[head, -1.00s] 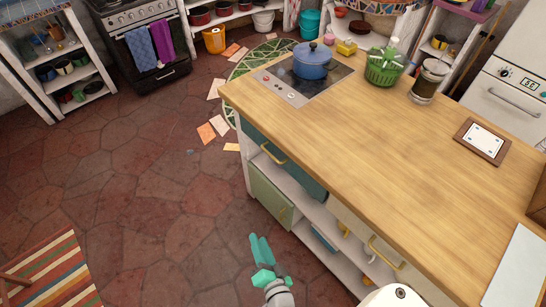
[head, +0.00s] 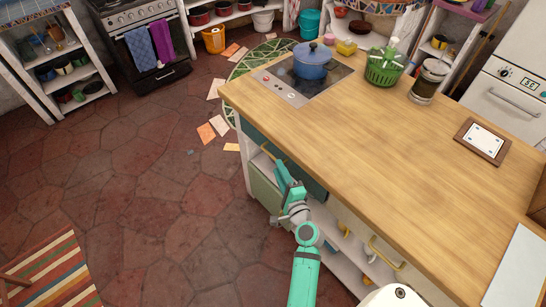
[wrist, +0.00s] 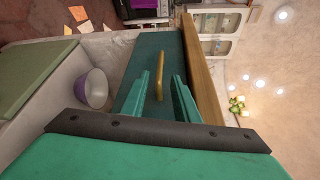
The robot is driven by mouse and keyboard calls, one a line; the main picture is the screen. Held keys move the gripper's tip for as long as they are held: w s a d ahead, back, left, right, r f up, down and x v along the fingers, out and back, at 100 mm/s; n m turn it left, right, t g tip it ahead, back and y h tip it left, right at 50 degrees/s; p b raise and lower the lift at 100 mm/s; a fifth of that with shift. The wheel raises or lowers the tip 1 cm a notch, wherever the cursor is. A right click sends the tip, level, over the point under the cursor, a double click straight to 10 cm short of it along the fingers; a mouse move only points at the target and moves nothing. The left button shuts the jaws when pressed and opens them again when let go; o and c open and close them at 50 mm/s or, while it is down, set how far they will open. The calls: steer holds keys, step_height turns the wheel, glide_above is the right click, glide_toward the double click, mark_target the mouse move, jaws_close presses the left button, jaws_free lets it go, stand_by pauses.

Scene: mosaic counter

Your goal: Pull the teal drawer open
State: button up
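The teal drawer (head: 252,134) is under the wooden countertop at the island's far left end, and its front looks flush and closed. Its yellow bar handle (head: 272,153) is partly hidden behind my gripper in the head view. My gripper (head: 284,168) is at the drawer front, close to the handle. In the wrist view the teal drawer front (wrist: 148,48) fills the middle. The handle (wrist: 158,82) shows between the two spread fingers of my gripper (wrist: 162,76). The fingers look apart from it, though exact depth is hard to tell.
The wooden countertop (head: 340,130) overhangs just above the drawer. A green cabinet door (head: 266,193) and open shelves lie below it. A purple and white bowl (wrist: 96,88) sits on the shelf.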

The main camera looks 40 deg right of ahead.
mark_target(273, 157)
steer(key=x, duration=0.7)
steer(key=shift+w, duration=0.15)
jaws_close()
